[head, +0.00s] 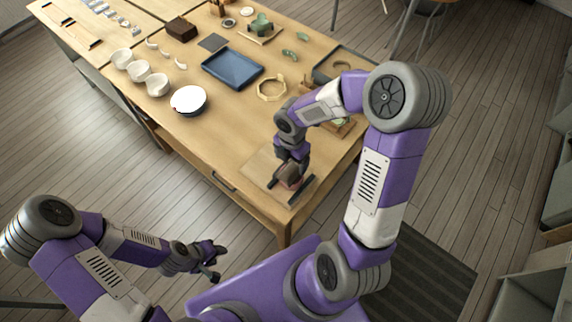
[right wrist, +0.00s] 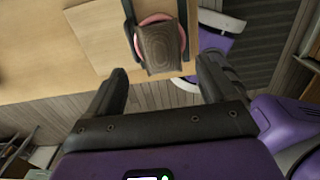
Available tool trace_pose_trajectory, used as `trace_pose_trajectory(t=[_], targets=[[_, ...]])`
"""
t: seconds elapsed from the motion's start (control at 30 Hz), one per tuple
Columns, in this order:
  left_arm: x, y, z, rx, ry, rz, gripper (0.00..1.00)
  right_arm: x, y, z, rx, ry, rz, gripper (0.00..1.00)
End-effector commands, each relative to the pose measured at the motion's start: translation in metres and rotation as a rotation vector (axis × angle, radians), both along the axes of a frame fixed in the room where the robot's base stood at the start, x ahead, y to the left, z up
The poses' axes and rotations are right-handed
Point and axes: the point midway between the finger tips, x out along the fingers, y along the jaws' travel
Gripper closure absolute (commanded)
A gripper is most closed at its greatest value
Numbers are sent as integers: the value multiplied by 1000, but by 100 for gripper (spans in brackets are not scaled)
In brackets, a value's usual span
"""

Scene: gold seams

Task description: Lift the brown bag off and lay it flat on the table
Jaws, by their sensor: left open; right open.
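The brown bag (right wrist: 162,46) shows in the right wrist view as a dark brown, grained piece over something with a pink rim (right wrist: 153,20). In the head view only a little brown and pink (head: 291,183) shows below my right gripper (head: 289,189), near the table's front corner. My right gripper is open; in the right wrist view its two dark fingertips (right wrist: 160,36) stand on either side of the bag. I cannot tell whether they touch it. My left gripper (head: 216,264) is open and empty, off the table's front edge. The table (head: 225,125) is light wood.
A pale board (head: 262,166) lies by the right gripper. A blue tray (head: 232,68), a white round dish (head: 189,100), white bowls (head: 138,71) and a wooden ring (head: 271,88) stand farther back. Bare tabletop lies between the dish and the board.

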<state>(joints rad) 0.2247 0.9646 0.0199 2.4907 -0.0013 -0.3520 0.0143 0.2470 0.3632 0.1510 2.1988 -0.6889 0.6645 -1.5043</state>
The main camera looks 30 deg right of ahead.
Motion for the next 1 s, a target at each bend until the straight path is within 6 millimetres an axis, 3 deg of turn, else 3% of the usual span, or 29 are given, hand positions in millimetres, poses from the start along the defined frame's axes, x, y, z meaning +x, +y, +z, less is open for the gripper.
trace_pose_trajectory(t=[0.4,0.7,1.0], targets=[[0,0,-16,0,0,0,57,2,3,-58,1,2,0,15],[0,0,-15,0,0,0,57,2,2,-61,1,-1,-1,15],[0,0,-15,0,0,0,57,2,3,-61,1,-1,-1,59]])
